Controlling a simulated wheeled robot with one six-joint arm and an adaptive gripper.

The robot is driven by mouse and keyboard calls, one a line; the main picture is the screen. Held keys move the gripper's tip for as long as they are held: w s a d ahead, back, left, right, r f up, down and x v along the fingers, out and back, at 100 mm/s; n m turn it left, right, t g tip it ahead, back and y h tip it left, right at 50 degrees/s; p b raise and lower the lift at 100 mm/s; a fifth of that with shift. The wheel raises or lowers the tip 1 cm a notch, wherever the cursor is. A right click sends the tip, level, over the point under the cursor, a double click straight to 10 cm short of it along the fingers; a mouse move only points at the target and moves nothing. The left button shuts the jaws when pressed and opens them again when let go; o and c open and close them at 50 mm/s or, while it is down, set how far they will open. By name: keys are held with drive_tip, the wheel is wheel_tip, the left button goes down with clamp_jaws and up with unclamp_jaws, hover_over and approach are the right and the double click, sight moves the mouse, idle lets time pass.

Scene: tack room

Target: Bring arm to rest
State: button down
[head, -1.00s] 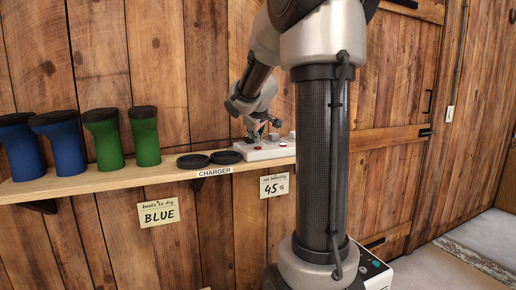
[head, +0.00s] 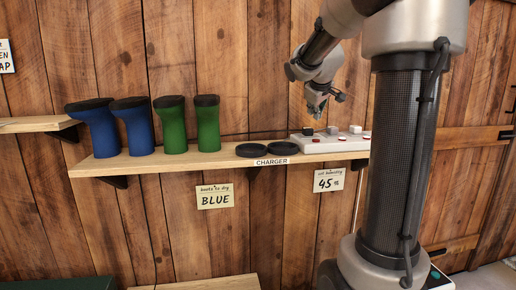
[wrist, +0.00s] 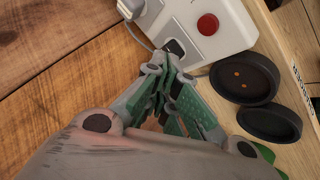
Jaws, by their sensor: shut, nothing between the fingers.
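My gripper (head: 317,112) is shut and empty. It hangs above the left part of a white switch box (head: 342,145) on the wooden shelf, apart from it as far as I can tell. In the wrist view the closed fingers of my gripper (wrist: 168,82) point towards the box (wrist: 228,38), close to a dark rocker or knob (wrist: 174,47). A red button (wrist: 207,24) sits on the box beyond. My arm is bent and reaches out over the shelf.
The shelf (head: 140,168) also holds two black round charger pads (head: 268,150), two green boots (head: 190,125) and two blue boots (head: 115,128). Cards (head: 215,196) hang below it. Another shelf edge (head: 35,124) is at left, and a bench edge (head: 210,283) below.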

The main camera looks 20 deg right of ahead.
drive_tip(key=s+f, duration=0.1)
drive_tip(key=s+f+m+g, duration=0.1)
drive_tip(key=f, duration=0.1)
drive_tip(key=s+a+f+g, duration=0.1)
drive_tip(key=s+f, duration=0.1)
drive_tip(key=shift+m+y, duration=0.3)
drive_tip(key=s+a+f+y, duration=0.2)
drive_tip(key=s+a+f, duration=0.1)
drive_tip(key=s+a, duration=0.6)
drive_tip(key=s+a+f+g+y, duration=0.1)
drive_tip(key=s+a+f, duration=0.3)
drive_tip(key=s+a, duration=0.6)
drive_tip(key=s+y, duration=0.1)
drive_tip(key=s, duration=0.5)
drive_tip(key=shift+s+a+f+m+g, duration=0.2)
drive_tip(key=shift+f+m+g, duration=0.1)
drive_tip(key=shift+m, duration=0.1)
